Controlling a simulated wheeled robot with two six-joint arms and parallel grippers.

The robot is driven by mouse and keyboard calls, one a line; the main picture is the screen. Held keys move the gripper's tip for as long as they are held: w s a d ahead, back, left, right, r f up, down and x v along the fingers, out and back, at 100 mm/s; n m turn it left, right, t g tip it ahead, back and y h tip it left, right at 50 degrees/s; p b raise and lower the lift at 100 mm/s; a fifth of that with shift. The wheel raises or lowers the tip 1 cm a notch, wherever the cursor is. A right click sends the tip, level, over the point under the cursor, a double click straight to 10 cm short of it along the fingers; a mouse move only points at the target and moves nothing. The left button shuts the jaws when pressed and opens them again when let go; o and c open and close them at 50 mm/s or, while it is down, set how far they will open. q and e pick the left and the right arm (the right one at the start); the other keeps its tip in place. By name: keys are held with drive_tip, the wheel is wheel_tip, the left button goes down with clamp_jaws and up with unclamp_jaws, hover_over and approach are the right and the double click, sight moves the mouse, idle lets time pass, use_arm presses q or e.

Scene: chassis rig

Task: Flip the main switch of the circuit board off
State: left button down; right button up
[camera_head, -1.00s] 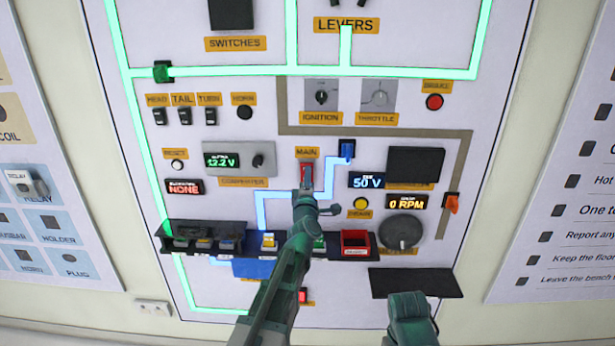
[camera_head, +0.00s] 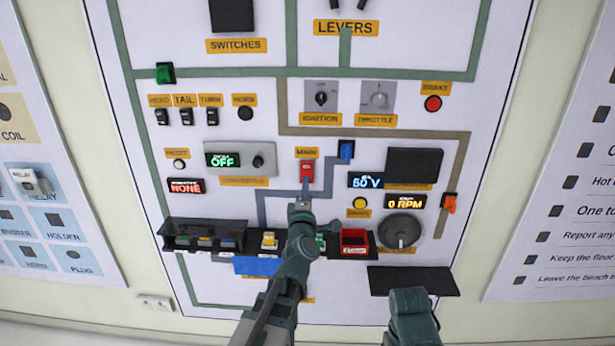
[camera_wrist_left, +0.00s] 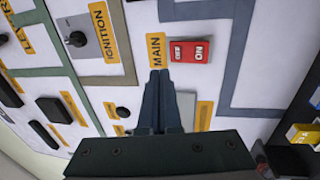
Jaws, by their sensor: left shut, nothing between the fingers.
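The circuit board (camera_head: 360,105) is a white upright panel with labelled controls. Its main switch (camera_head: 307,171) is a red rocker under the MAIN label. In the left wrist view the main switch (camera_wrist_left: 189,51) shows ON and OFF lettering. My left gripper (camera_head: 304,186) is shut and empty, just below the switch in the head view. In the left wrist view the closed fingertips (camera_wrist_left: 159,73) end beside the MAIN label, apart from the switch in the picture. Whether they touch the panel is unclear.
A blue switch (camera_head: 346,150) stands right of the main switch. A black tray (camera_head: 208,250) and a red box (camera_head: 354,242) stick out below. The panel's tracks look dull. A 50 V display (camera_head: 367,181) stays lit.

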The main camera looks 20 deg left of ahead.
use_arm(q)
drive_tip(key=s, duration=0.1)
drive_tip(key=s+d, duration=0.1)
drive_tip(key=s, duration=0.2)
drive_tip(key=shift+d+r, duration=0.15)
drive_tip(key=shift+r, duration=0.25)
drive_tip(key=shift+d, duration=0.1)
drive_tip(key=s+d+f+m+g+h, duration=0.2)
drive_tip(key=d+f+m+g+h, duration=0.25)
drive_tip(key=d+f+m, duration=0.5)
drive_tip(key=s+d+f+m+g+h, duration=0.2)
drive_tip(key=d+f+m+g+h, duration=0.35)
drive_tip(key=d, duration=0.65)
drive_tip(key=s+d+f+m+g+y, duration=0.2)
drive_tip(key=s+f+m+g, duration=0.4)
drive_tip(key=s+f, duration=0.4)
drive_tip(key=s+a+m+g+y, duration=0.3)
drive_tip(key=s+a+m, duration=0.1)
drive_tip(key=s, duration=0.6)
drive_tip(key=shift+a+f+g+y, duration=0.3)
drive_tip(key=shift+a+f+y, duration=0.05)
drive_tip(key=shift+y, duration=0.05)
